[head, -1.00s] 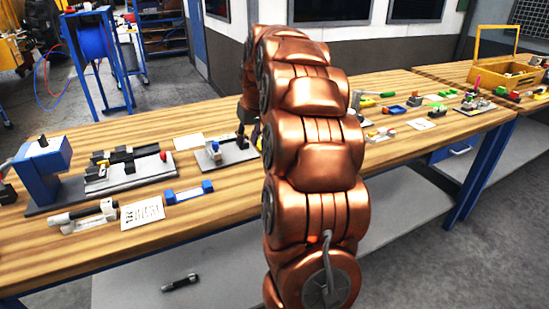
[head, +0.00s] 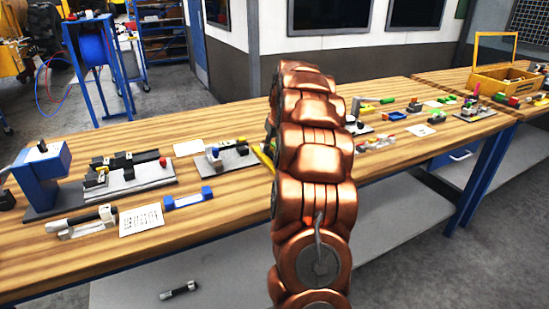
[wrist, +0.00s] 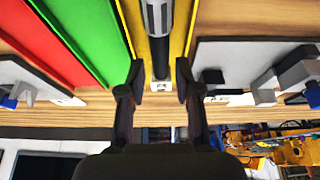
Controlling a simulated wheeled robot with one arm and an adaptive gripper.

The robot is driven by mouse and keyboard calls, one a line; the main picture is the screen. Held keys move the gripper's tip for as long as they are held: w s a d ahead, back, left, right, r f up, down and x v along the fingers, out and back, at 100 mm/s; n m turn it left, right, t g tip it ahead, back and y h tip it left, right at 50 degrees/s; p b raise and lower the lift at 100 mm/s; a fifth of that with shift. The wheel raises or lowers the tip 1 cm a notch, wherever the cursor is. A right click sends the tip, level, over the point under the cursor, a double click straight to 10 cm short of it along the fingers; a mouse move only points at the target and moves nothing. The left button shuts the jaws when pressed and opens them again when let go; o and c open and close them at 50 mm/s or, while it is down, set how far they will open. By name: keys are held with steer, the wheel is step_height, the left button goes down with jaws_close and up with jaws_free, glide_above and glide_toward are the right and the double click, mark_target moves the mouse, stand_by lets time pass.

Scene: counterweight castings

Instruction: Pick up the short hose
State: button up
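A dark tube with a grey ribbed end (wrist: 158,20), which looks like the short hose, lies lengthwise in a yellow-sided tray (wrist: 183,28) in the wrist view. My gripper (wrist: 158,85) is open, with one finger on each side of the tube's line and gaps showing on both sides. How far the fingers are above the tube I cannot tell. In the head view my arm hides the gripper and the tube. Another short dark cylinder with light bands (head: 179,290) lies on the lower shelf; I cannot tell whether it is a hose.
Green (wrist: 85,35) and red (wrist: 35,50) trays lie beside the yellow one. Grey plates with small fixtures flank them. On the bench (head: 60,265) stand a blue press (head: 42,175), a white card (head: 141,219) and a blue-ended part (head: 188,198). The bench's front strip is mostly clear.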

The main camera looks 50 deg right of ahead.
steer(key=shift+x, duration=1.45)
jaws_close()
steer(key=shift+r, duration=0.15)
steer(key=shift+r+b, duration=0.3)
steer(key=shift+r, duration=1.3)
steer(key=shift+s+r, duration=0.1)
steer(key=shift+s, duration=0.05)
steer(key=shift+s+a+r+b, duration=0.25)
steer(key=shift+s+a+b, duration=0.2)
steer(key=shift+s+a, duration=1.4)
steer(key=shift+s+a+r+b, duration=0.2)
steer(key=shift+s+a+b, duration=0.25)
steer(key=shift+s+a, duration=1.4)
steer(key=shift+s+a+r+b, duration=0.35)
steer(key=shift+s+a, duration=0.5)
steer(key=shift+s, duration=1.95)
steer(key=shift+f, duration=0.1)
